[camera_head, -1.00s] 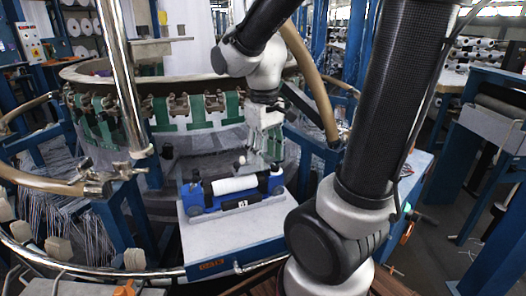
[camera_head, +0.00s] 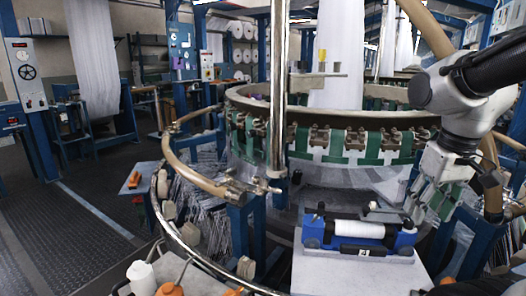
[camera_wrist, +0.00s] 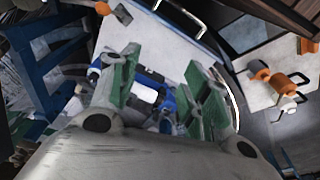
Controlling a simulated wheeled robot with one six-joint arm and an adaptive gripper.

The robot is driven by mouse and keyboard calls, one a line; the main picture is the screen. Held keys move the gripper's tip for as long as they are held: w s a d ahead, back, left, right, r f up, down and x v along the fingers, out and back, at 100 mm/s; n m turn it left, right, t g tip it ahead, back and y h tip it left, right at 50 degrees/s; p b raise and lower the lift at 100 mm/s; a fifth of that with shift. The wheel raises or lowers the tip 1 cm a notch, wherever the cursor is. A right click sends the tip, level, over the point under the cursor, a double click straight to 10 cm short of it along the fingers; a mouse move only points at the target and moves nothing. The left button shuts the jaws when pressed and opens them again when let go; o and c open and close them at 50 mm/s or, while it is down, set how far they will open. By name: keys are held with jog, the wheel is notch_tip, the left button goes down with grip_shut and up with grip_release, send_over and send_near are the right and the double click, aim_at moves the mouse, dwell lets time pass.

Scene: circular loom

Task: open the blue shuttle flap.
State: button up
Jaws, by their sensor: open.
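The blue shuttle (camera_head: 343,236) lies on a pale grey table top (camera_head: 330,275) in front of the loom. It carries a white roll (camera_head: 360,229) and a dark strip with a white "4" label on its front. My gripper (camera_head: 412,208) is above the shuttle's right end; contact cannot be told. In the wrist view, my gripper's green-padded fingers (camera_wrist: 165,92) are spread, with part of the blue shuttle (camera_wrist: 150,76) and its white roll (camera_wrist: 146,94) seen between and beyond them. The fingers hide parts of the shuttle. The flap cannot be made out clearly.
The circular loom (camera_head: 330,115) with its green-tabbed ring stands behind the table. A vertical metal post (camera_head: 278,90) and a curved tan rail (camera_head: 190,175) stand left of the shuttle. A white bottle (camera_head: 141,277) and orange items are at the lower left. The floor at left is clear.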

jog(key=s+r+t, duration=0.3)
jog(key=r, duration=0.1)
jog(key=n+g+h, duration=0.2)
jog(key=n+g, duration=0.2)
send_over(366, 207)
jog(key=a, duration=0.1)
notch_tip(366, 207, down, 17)
jog(key=f, duration=0.4)
jog(key=d+f, duration=0.1)
jog(key=f, duration=0.2)
jog(key=shift+w+d, duration=0.1)
jog(key=shift+w, duration=0.05)
jog(key=shift+c, duration=0.3)
jog(key=shift+r, duration=0.1)
grip_shut()
